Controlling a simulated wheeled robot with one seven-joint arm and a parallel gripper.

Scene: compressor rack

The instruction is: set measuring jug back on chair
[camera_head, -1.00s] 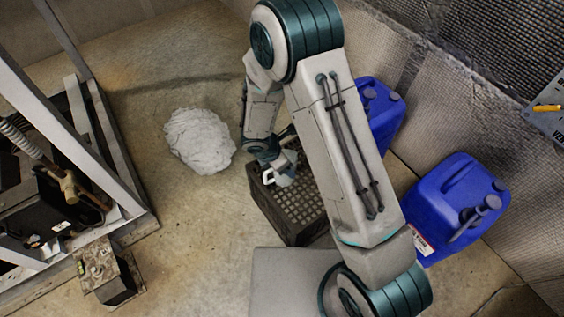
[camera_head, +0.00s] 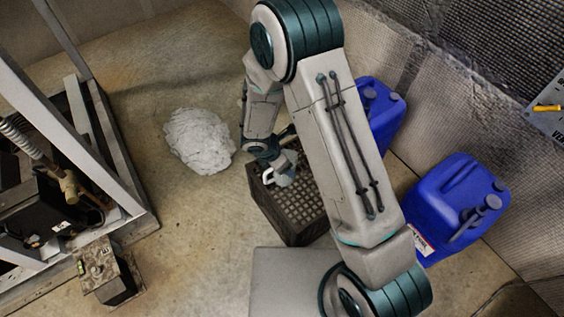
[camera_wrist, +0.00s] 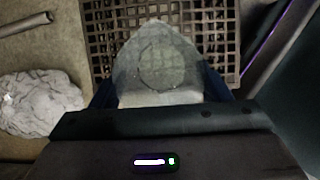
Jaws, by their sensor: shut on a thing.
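The measuring jug (camera_head: 284,179) is a small pale, see-through vessel with a white handle at its left in the head view. It fills the top middle of the wrist view (camera_wrist: 160,62), where I look down on its round base and the grid shows around it. My gripper (camera_wrist: 160,96) is shut on the jug, its dark fingers at both sides. In the head view my gripper (camera_head: 278,166) is small and partly hidden. The jug is over the dark grid-topped crate (camera_head: 292,212); I cannot tell whether it touches it. No chair can be made out.
A crumpled pale cloth or bag (camera_head: 199,141) lies on the floor left of the crate. Blue canisters (camera_head: 455,205) stand at the right by the wall. A metal frame with machinery (camera_head: 100,150) and a small box (camera_head: 108,272) are at the left. Floor between is clear.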

